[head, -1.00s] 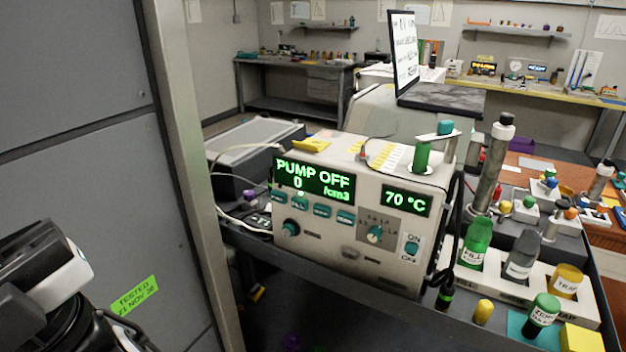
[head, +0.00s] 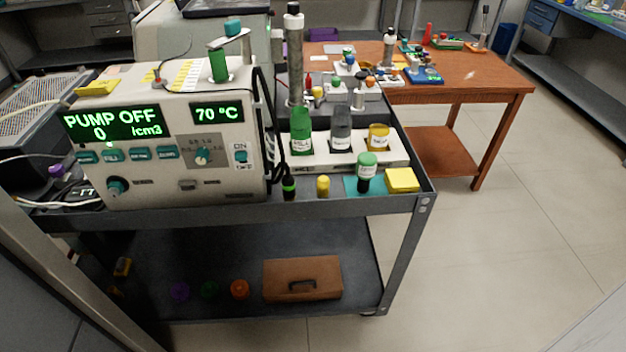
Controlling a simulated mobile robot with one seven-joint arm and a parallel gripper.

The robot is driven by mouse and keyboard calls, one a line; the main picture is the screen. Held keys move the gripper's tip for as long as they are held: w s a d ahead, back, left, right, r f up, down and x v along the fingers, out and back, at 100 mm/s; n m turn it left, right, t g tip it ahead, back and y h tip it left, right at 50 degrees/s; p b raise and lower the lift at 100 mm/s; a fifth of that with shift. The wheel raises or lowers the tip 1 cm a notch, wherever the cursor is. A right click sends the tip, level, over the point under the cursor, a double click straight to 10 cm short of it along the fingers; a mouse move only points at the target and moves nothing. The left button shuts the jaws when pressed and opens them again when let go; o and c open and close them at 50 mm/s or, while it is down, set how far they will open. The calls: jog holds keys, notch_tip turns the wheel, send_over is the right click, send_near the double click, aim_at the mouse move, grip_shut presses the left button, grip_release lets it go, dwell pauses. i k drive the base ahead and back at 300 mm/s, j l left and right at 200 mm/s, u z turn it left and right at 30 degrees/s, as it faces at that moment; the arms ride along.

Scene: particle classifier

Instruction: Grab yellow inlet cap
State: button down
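A small yellow cap (head: 323,186) stands upright on the front edge of the grey cart's top (head: 230,213), in the head view. My gripper is not in view.
The pump box (head: 160,145) fills the cart's left side. Behind the cap, a white holder (head: 400,153) carries green, grey and yellow bottles. A yellow pad (head: 402,180) lies at the right corner. Open floor (head: 500,260) lies right of the cart.

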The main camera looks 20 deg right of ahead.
aim_at(323, 182)
jog(key=l+z, duration=0.15)
jog(key=l, duration=0.15)
jog(key=i+l+z, duration=0.15)
jog(key=l, duration=0.15)
jog(key=i+l+z, duration=0.3)
jog(key=l, duration=0.25)
jog(key=i, duration=0.1)
